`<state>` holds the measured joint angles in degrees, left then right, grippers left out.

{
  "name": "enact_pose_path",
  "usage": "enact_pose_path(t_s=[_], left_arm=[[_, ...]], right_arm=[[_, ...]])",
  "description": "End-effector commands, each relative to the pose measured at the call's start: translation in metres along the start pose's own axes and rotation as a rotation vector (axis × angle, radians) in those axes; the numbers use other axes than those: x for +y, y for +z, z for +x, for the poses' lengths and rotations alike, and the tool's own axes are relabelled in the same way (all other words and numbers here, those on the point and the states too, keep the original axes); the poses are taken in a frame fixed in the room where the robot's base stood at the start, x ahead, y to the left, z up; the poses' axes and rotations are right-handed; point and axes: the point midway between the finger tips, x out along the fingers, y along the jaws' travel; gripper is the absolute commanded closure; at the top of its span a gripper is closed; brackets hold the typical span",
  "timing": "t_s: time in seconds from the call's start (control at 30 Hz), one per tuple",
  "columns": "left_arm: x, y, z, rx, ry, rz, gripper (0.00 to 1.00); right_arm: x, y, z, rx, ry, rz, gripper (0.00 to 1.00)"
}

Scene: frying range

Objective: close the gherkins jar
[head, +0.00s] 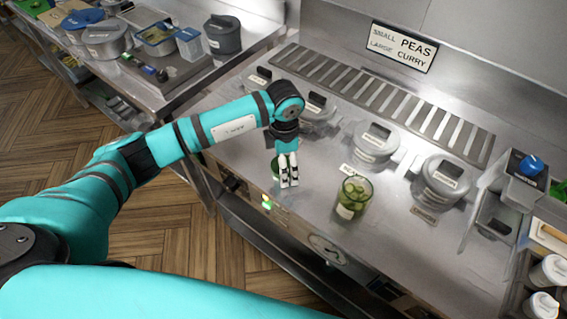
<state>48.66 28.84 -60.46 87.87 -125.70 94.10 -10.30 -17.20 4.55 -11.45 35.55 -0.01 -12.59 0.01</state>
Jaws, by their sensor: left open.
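The gherkins jar (354,198) is a clear glass jar with green contents and a pale label. It stands upright on the steel counter, right of centre, and its top looks uncovered. My left gripper (289,182) points down at the counter to the left of the jar, apart from it. Its fingers are open. A dark green round thing (275,169), perhaps the jar's lid, shows just behind and left of the fingers. It is mostly hidden, and I cannot tell whether the fingers touch it. My right gripper is not in view.
Lidded grey wells, one of them (375,143) behind the jar, line the counter below a slotted vent. A blue-knobbed container (527,174) and white-lidded tubs (550,271) stand at the right. The counter in front of the jar is clear to its edge.

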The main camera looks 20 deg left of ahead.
Motion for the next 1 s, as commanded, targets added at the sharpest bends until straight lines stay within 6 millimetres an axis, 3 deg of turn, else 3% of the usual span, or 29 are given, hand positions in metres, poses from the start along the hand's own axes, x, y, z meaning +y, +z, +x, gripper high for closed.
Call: enact_pose_path(t_s=[0.1,0.47,0.77,1.0], left_arm=[[0.000,0.000,0.000,0.000,0.000,0.000,0.09],[0.000,0.000,-0.001,0.000,0.000,0.000,0.54],[0.000,0.000,-0.002,-0.001,0.000,0.000,0.54],[0.001,0.001,-0.018,-0.003,0.003,0.002,0.54]], right_arm=[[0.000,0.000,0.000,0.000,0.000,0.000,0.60],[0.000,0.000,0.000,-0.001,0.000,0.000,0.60],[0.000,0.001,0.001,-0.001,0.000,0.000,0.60],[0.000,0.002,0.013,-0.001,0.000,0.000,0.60]])
